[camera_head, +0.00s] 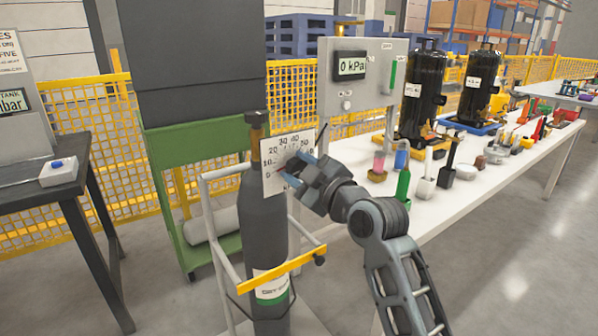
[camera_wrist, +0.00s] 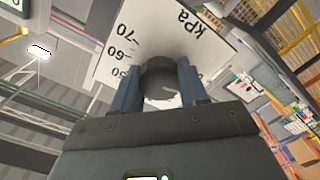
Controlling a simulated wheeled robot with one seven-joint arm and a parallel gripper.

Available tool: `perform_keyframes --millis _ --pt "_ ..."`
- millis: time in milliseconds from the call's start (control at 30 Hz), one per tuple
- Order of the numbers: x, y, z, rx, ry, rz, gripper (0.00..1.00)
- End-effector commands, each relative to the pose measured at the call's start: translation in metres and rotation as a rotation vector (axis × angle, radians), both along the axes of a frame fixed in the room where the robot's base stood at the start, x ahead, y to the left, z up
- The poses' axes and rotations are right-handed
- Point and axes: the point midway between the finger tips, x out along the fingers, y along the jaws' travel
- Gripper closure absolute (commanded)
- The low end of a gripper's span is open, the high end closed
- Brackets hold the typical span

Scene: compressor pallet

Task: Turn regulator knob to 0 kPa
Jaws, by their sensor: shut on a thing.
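The regulator's white dial plate (camera_head: 270,180) is at the top of a dark gas cylinder (camera_head: 264,232) in the head view. Its printed numbers and "kPa" also show on the plate in the wrist view (camera_wrist: 109,69). The dark round regulator knob (camera_wrist: 158,80) is in front of the plate. My gripper (camera_wrist: 160,88) has one blue-grey finger on each side of the knob and is shut on it. In the head view my gripper (camera_head: 297,170) covers the knob and the right part of the scale. I cannot tell where the knob points.
A grey panel (camera_head: 331,97) behind carries a display (camera_head: 351,66) reading "0 kPa". A white table (camera_head: 471,203) with bottles, tools and black compressors (camera_head: 422,93) stands on the right. A yellow bar (camera_head: 284,270) crosses the cylinder stand.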

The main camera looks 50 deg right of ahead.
Motion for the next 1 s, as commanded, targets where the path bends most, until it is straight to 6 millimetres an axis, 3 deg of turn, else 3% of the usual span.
perform_keyframes --millis 567,600,833,1000 --pt "-0.0002 -0.0003 -0.0030 -0.030 0.016 0.000 0.87" --pt "-0.0002 -0.0003 -0.0031 -0.030 0.016 0.000 0.54" --pt "0.0000 -0.0002 -0.0016 -0.030 0.012 -0.001 0.32" --pt "-0.0001 -0.0002 -0.0009 -0.029 0.011 -0.001 0.31"
